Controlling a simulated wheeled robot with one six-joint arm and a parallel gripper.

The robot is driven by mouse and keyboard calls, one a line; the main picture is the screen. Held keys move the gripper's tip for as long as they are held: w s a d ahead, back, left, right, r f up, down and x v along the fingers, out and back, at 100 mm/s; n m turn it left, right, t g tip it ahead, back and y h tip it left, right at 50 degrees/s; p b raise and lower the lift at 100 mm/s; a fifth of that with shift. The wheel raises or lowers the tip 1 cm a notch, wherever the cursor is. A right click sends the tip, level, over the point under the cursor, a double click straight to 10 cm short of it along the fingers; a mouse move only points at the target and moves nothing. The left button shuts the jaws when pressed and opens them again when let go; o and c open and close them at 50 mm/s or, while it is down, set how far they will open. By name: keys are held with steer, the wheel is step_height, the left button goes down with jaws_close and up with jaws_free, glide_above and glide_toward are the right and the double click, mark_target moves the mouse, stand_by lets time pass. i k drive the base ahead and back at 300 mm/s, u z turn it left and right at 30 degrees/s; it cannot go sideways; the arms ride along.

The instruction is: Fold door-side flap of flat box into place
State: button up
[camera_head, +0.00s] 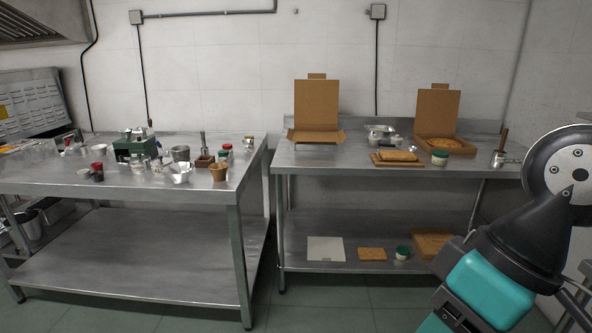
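A brown cardboard box (316,103) stands open on the right steel table, its lid upright with a small tab on top. I cannot tell which side is the door side, as no door shows. Part of my arm fills the right edge; my gripper is not in view.
The right table (345,159) also holds a board with a brown slab (398,156), a green-lidded tub (439,158) and metal trays (381,133). The left table (180,195) is crowded with cups and tools. A floor gap separates the tables. Flat pieces lie on the lower shelf (300,222).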

mark_target(342, 136)
steer(key=z, duration=0.05)
steer(key=i, duration=1.5)
steer(key=z, duration=0.45)
steer(key=i, duration=0.55)
steer(key=z, duration=0.65)
steer(key=i, duration=0.8)
steer(key=u, duration=0.45)
steer(key=i, duration=0.9)
steer(key=u, duration=0.6)
